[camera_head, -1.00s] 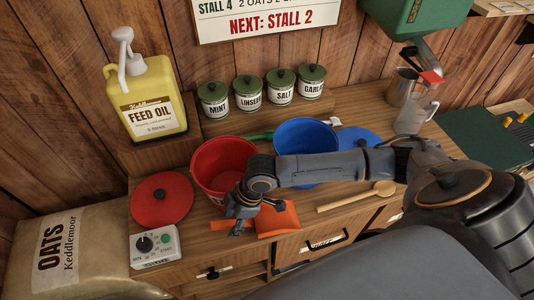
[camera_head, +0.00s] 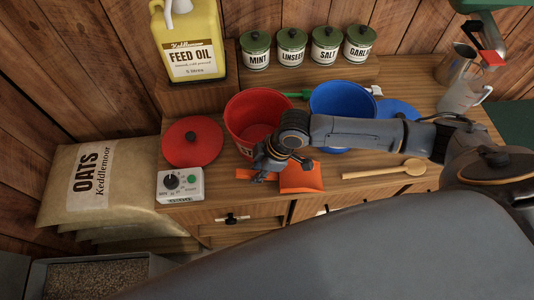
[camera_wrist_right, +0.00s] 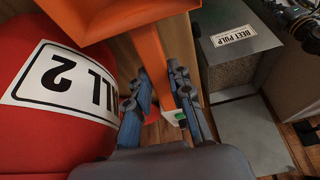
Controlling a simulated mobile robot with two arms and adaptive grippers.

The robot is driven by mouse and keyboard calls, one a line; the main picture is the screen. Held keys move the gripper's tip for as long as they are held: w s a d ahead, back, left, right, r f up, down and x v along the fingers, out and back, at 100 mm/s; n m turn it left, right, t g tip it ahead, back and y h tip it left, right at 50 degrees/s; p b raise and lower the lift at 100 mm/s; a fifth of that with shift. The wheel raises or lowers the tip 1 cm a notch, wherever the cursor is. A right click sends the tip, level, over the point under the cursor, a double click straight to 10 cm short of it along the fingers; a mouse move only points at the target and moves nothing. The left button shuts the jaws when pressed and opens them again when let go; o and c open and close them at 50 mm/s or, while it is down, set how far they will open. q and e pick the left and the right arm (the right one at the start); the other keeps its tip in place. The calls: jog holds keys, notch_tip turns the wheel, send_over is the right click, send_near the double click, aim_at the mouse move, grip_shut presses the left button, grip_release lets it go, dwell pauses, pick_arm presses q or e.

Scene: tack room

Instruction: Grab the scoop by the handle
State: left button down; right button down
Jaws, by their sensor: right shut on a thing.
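The orange scoop (camera_head: 301,178) lies at the front edge of the wooden counter, in front of the red bucket. Its handle (camera_head: 243,174) points left. My right gripper (camera_head: 265,168) comes down over the handle and is shut on it. In the right wrist view the scoop (camera_wrist_right: 130,14) is at the top, and its handle (camera_wrist_right: 155,70) runs down between the two fingers of the right gripper (camera_wrist_right: 162,98). In the head view the gripper hides the part of the handle nearest the scoop's pan. My left gripper is not in view.
The red bucket (camera_head: 236,116) and blue bucket (camera_head: 341,98) stand just behind. A red lid (camera_head: 192,150) and a timer box (camera_head: 180,184) are to the left, a wooden spoon (camera_head: 375,173) to the right. A feed bin (camera_head: 60,275) and an oats sack (camera_head: 95,208) are at lower left.

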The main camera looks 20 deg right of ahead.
jog(key=shift+r, duration=0.3)
notch_tip(320, 180, up, 2)
jog(key=shift+s+r+b, duration=0.15)
jog(key=shift+r+b, duration=0.1)
jog(key=shift+b, duration=0.5)
jog(key=s+a+r+p, duration=0.1)
jog(key=s+r+p, duration=0.4)
jog(key=s+r, duration=0.4)
jog(key=shift+s+a+r, duration=0.3)
jog(key=shift+s+a, duration=0.05)
jog(key=shift+s, duration=1.95)
